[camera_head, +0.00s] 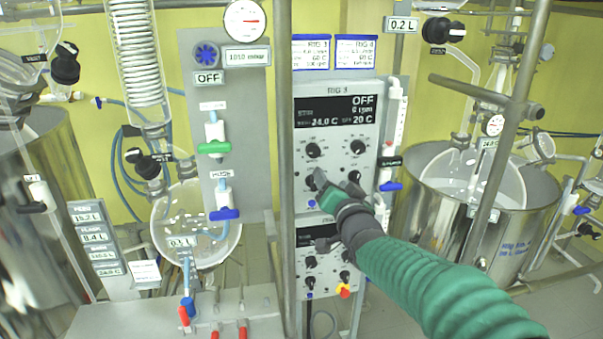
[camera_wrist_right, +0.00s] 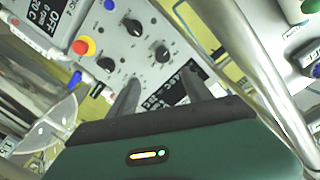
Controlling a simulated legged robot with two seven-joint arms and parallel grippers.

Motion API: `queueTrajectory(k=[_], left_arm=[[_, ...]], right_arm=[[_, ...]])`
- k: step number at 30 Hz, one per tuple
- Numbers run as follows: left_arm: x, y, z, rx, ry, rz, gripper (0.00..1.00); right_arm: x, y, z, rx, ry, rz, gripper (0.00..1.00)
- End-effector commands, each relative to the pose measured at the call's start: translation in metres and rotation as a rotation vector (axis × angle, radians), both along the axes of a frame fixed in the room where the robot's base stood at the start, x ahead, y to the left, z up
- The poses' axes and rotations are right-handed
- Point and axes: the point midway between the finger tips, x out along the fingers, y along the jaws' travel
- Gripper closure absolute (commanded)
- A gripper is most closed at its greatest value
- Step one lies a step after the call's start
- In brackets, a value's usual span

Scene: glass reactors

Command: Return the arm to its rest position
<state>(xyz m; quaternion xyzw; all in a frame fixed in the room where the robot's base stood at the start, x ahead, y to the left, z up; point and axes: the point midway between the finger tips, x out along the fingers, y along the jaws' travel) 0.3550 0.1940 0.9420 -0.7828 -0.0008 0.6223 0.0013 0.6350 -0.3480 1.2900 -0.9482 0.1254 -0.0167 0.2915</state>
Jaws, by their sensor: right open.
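My right arm in its green ribbed sleeve comes in from the lower right in the head view. Its gripper (camera_head: 333,181) is in front of the lower part of the RIG 3 control panel (camera_head: 312,90), below the two upper black knobs. In the right wrist view the two dark fingers of my right gripper (camera_wrist_right: 158,90) are spread apart with nothing between them. They point at a grey panel (camera_wrist_right: 125,45) with black knobs. I cannot tell if a fingertip touches the panel. My left gripper is not in view.
A metal post (camera_head: 285,150) stands just left of the panel. Steel vessels stand at left (camera_head: 40,240) and right (camera_head: 520,230), with pipes and valves around. A second panel (camera_head: 305,262) is below, partly hidden by my arm. A red-yellow button (camera_wrist_right: 84,46) shows in the wrist view.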

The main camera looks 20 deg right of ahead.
Motion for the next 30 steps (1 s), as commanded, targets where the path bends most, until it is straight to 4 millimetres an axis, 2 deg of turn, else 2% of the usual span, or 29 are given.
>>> queueTrajectory(k=[3, 5, 8, 11, 12, 14, 15, 17, 18, 21, 24, 25, 27, 30], left_arm=[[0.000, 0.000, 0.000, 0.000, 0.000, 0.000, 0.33], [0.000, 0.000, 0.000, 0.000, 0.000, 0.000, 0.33], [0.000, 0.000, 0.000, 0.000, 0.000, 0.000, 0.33], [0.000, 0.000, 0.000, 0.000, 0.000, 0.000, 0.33], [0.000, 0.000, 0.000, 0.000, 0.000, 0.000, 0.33], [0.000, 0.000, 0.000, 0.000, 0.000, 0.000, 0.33], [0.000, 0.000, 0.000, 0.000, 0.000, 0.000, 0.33], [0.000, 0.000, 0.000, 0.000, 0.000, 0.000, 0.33], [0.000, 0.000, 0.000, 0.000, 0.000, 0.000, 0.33], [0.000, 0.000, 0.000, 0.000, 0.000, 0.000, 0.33], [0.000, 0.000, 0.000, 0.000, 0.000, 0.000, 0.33], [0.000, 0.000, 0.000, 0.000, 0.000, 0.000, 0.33], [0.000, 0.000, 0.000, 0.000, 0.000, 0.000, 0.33], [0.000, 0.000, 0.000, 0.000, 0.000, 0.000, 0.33]], right_arm=[[-0.001, 0.002, -0.003, -0.002, 0.009, 0.002, 0.42], [-0.003, 0.006, -0.016, -0.008, 0.049, 0.011, 0.42], [-0.013, 0.026, -0.064, -0.034, 0.197, 0.048, 0.42], [-0.040, 0.054, -0.135, -0.083, 0.420, 0.118, 0.42], [-0.055, 0.066, -0.164, -0.106, 0.516, 0.153, 0.42], [-0.083, 0.084, -0.204, -0.143, 0.657, 0.214, 0.42], [-0.104, 0.095, -0.230, -0.168, 0.751, 0.257, 0.42], [-0.141, 0.111, -0.266, -0.207, 0.893, 0.333, 0.42], [-0.166, 0.120, -0.286, -0.233, 0.981, 0.385, 0.42], [-0.225, 0.138, -0.324, -0.285, 1.167, 0.503, 0.42], [-0.264, 0.146, -0.343, -0.317, 1.280, 0.584, 0.42], [-0.271, 0.147, -0.345, -0.322, 1.301, 0.599, 0.42], [-0.280, 0.149, -0.349, -0.328, 1.327, 0.618, 0.42], [-0.282, 0.149, -0.350, -0.330, 1.332, 0.622, 0.42]])
